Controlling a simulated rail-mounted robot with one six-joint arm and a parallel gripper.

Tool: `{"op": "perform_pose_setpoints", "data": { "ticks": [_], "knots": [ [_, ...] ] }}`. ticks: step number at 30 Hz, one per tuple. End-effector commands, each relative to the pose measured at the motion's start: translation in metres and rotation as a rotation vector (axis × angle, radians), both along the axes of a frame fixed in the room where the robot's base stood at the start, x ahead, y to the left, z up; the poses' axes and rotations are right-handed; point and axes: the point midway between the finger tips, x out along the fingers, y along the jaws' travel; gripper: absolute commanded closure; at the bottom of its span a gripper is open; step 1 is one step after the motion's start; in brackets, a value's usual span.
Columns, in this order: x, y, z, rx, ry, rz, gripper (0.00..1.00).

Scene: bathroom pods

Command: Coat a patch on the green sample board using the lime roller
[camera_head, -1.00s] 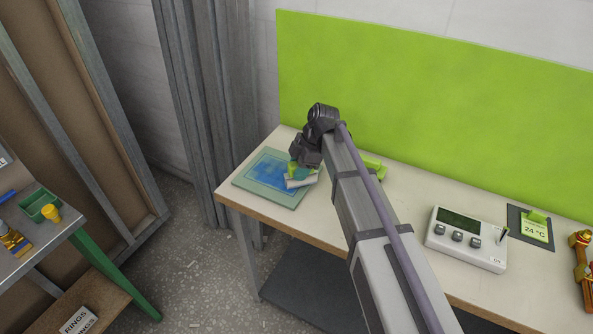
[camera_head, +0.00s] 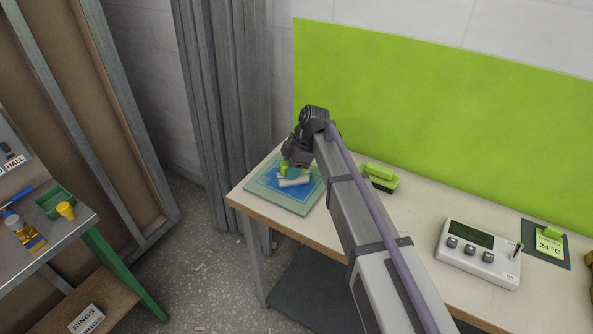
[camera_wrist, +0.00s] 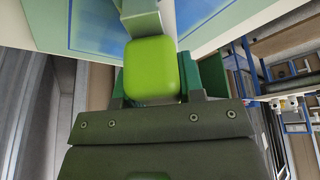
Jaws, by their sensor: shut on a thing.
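The green sample board (camera_head: 293,206) lies flat near the left end of the worktable, with a large blue patch (camera_head: 270,184) on its face. My gripper (camera_head: 295,163) is over the board and shut on the lime roller. The roller's pale cylinder (camera_head: 294,181) lies over the blue area; whether it touches the surface I cannot tell. In the wrist view, the lime handle (camera_wrist: 151,68) sits between the green fingers, and the blue patch (camera_wrist: 95,25) and the board's pale border (camera_wrist: 45,28) show beyond it. The roller's cylinder is out of sight there.
A lime-topped brush (camera_head: 380,178) stands on the table right of my arm. A white control box (camera_head: 478,254) and a 24 °C sign (camera_head: 549,247) are further right. A lime panel (camera_head: 440,110) stands behind. A side bench (camera_head: 50,238) with a green tray is at the left.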

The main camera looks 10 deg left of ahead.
Motion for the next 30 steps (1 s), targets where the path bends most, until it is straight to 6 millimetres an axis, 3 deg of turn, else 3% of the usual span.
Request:
{"op": "perform_pose_setpoints", "data": {
  "ticks": [5,12,20,30],
  "knots": [
    [0.003,0.005,0.0,0.0,-0.001,0.001,0.94],
    [0.014,0.028,0.002,0.0,0.0,0.001,0.94],
    [0.016,0.034,0.001,0.0,0.0,0.001,0.94],
    [0.028,0.061,0.0,0.0,-0.001,0.001,0.94]
  ]
}}
